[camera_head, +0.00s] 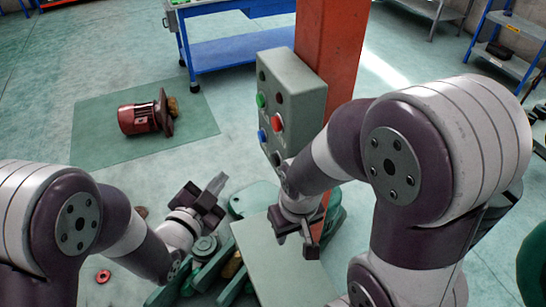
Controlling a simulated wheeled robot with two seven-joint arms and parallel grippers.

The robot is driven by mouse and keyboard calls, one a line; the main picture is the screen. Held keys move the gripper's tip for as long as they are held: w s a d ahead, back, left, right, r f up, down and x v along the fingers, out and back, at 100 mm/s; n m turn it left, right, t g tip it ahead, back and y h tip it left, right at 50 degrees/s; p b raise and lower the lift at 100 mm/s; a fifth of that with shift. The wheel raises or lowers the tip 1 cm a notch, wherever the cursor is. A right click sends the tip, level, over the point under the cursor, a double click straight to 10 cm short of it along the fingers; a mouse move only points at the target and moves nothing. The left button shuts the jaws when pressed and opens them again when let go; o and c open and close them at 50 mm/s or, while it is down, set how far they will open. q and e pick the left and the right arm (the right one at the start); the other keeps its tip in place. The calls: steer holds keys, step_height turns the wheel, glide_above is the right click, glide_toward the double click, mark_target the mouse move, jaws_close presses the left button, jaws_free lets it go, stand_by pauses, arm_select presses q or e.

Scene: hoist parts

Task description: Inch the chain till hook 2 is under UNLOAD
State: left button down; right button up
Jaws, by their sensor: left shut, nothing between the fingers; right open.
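A grey-green control box (290,97) is fixed to an orange-red post (331,50). Its face carries a green button (261,100), a red button (277,123), a blue button (262,136) and dark round ones. My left gripper (217,185) is shut and empty, left of and below the box. My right gripper (295,240) is open, below the box and in front of the post, over a pale green panel. The chain, hook 2 and an UNLOAD sign cannot be made out in this view.
A red motor (142,117) lies on a green mat (92,150) at the left. A blue wheeled bench (232,52) stands behind. Green machinery parts (190,288) and a pale panel (277,272) lie below my grippers. A red ring (103,276) is on the floor.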

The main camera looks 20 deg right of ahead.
mark_target(276, 160)
arm_select(q)
steer(key=d, duration=0.8)
steer(key=shift+w+d, duration=0.15)
steer(key=shift+d, duration=0.25)
steer(key=shift+d, duration=0.1)
stand_by(1.7)
steer(key=shift+d, duration=0.35)
